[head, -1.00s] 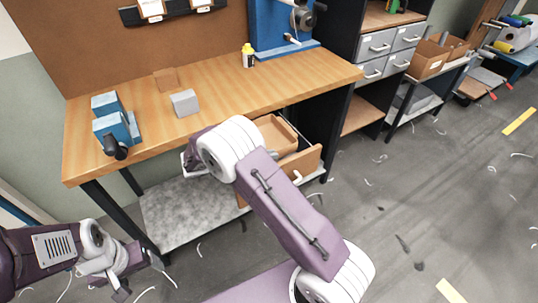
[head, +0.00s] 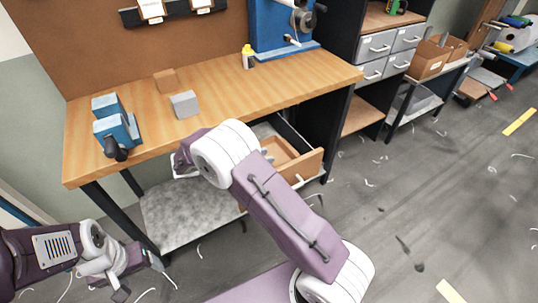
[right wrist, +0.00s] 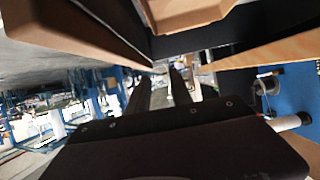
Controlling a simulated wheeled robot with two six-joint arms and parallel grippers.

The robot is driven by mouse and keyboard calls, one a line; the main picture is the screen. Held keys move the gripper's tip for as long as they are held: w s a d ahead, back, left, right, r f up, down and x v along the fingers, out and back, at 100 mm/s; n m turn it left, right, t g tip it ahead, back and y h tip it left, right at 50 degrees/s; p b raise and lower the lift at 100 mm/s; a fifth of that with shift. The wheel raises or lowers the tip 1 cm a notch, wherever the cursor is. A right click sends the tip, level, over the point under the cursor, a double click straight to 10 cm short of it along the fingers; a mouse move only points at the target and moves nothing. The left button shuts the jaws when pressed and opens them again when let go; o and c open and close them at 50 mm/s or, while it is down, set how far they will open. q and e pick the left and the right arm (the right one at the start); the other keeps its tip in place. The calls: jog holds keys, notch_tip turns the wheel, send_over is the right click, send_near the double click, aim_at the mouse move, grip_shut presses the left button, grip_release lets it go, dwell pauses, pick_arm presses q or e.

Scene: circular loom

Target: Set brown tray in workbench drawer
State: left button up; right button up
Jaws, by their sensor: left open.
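The brown tray (head: 280,152) lies inside the open workbench drawer (head: 305,166), low between its walls; my right arm hides its left part. In the right wrist view the tray (right wrist: 185,12) shows at the top edge, with the drawer's wooden front (right wrist: 85,28) and dark side beside it. My right gripper (right wrist: 160,88) has its two dark fingers apart, nothing visible between them, and is clear of the tray. In the head view my arm mostly hides this gripper. My left gripper (head: 140,278) is open and empty at the lower left, away from the drawer.
The workbench top (head: 235,92) holds a blue vise (head: 112,125), a grey block (head: 184,104), a small brown block (head: 166,80) and a yellow-capped bottle (head: 248,57). A grey lower shelf (head: 180,212) lies below. Floor to the right is mostly clear, with scattered scraps.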

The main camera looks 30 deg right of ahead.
pick_arm(q)
jog(key=shift+f, duration=0.3)
pick_arm(e)
jog(key=v, duration=0.9)
jog(key=shift+a, duration=0.25)
